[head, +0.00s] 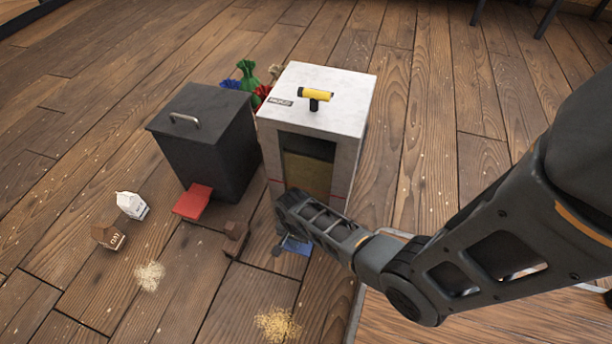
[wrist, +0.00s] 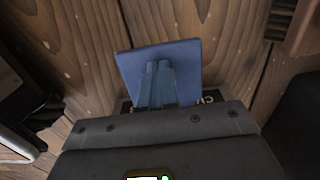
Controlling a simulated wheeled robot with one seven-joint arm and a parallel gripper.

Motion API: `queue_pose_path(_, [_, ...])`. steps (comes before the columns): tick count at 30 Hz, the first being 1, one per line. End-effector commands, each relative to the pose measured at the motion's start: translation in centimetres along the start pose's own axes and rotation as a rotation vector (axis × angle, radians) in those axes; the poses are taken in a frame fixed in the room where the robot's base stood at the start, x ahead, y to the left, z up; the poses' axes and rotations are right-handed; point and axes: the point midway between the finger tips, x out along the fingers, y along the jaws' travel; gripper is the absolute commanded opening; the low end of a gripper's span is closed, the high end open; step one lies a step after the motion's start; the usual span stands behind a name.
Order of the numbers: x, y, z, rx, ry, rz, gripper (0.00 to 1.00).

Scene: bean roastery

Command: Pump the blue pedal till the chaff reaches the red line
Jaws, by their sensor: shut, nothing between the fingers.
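A white box (head: 352,92) stands on the floor with a front window; its upper part is dark and its lower part tan (head: 308,172). I cannot tell whether the tan is chaff or the back wall. Thin red line marks (head: 276,181) show beside the window, below the tan area's top edge; my arm hides part of the front. The blue pedal (head: 298,244) lies low before the box, partly covered by my arm. In the wrist view my gripper (wrist: 157,66) is shut and empty, its fingertips over the blue pedal (wrist: 187,58); contact cannot be told.
A black lidded bin (head: 205,140) with a red pedal (head: 193,201) stands left of the box. A yellow handle (head: 317,94) is on the box top. Colourful sacks (head: 247,78) stand behind.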

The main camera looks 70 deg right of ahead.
Motion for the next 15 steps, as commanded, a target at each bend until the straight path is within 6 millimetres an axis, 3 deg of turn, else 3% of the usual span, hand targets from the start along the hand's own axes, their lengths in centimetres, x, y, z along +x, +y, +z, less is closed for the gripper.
queue_pose_path(1, [-1.2, 0.1, 0.0, 0.001, 0.001, 0.001, 0.00])
queue_pose_path(15, [-6.2, 0.0, -0.1, 0.001, 0.001, 0.000, 0.00])
